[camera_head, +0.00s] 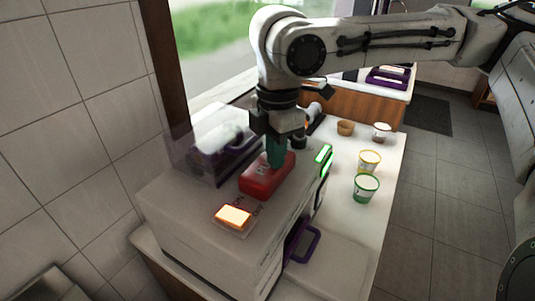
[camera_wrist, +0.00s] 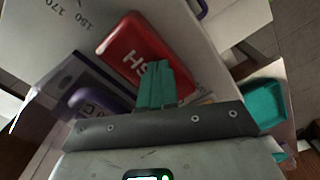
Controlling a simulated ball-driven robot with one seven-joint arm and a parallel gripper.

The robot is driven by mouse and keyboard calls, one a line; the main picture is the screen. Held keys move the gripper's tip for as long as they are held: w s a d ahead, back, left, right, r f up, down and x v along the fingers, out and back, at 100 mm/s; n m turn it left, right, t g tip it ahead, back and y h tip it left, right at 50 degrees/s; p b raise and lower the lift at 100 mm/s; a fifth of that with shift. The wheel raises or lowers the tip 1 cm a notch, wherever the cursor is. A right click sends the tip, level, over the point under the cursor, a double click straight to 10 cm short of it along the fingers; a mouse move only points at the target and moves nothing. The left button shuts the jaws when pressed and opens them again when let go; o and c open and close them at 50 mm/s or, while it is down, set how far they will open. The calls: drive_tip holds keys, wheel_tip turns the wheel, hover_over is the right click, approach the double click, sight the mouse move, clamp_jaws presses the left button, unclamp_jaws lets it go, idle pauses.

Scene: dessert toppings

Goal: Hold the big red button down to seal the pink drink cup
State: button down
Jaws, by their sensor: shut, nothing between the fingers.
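The big red button (camera_head: 258,182) sits on top of the white sealing machine (camera_head: 180,215). It also shows in the wrist view (camera_wrist: 128,38), with white letters partly covered by my fingers. My gripper (camera_head: 276,164) has teal fingers that are shut and empty. They point down over the button's far end, and the wrist view shows the fingertips (camera_wrist: 155,66) overlapping the button. The tips are at or very near its surface; I cannot tell whether they press it. I see no pink drink cup in either view.
An orange lit switch (camera_head: 234,216) and a green lit display (camera_head: 324,153) are on the machine. A purple handle (camera_head: 314,240) sticks out from its side. A yellow-rimmed cup (camera_head: 369,161) and a green-rimmed cup (camera_head: 366,188) stand on the white counter (camera_head: 335,268) at right.

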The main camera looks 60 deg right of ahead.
drive_tip(key=shift+s+a+f, duration=0.15)
drive_tip(key=shift+s+f, duration=0.15)
drive_tip(key=shift+s+d+r+p, duration=0.1)
drive_tip(key=shift+s+r+p, duration=0.25)
drive_tip(key=shift+s+p, duration=0.35)
drive_tip(key=shift+s+d+r+p, duration=0.1)
drive_tip(key=shift+s+r+p, duration=0.3)
drive_tip(key=shift+s, duration=0.45)
drive_tip(key=shift+r, duration=0.1)
wheel_tip(320, 180, up, 8)
drive_tip(key=p, duration=0.8)
drive_tip(key=shift+s, duration=0.4)
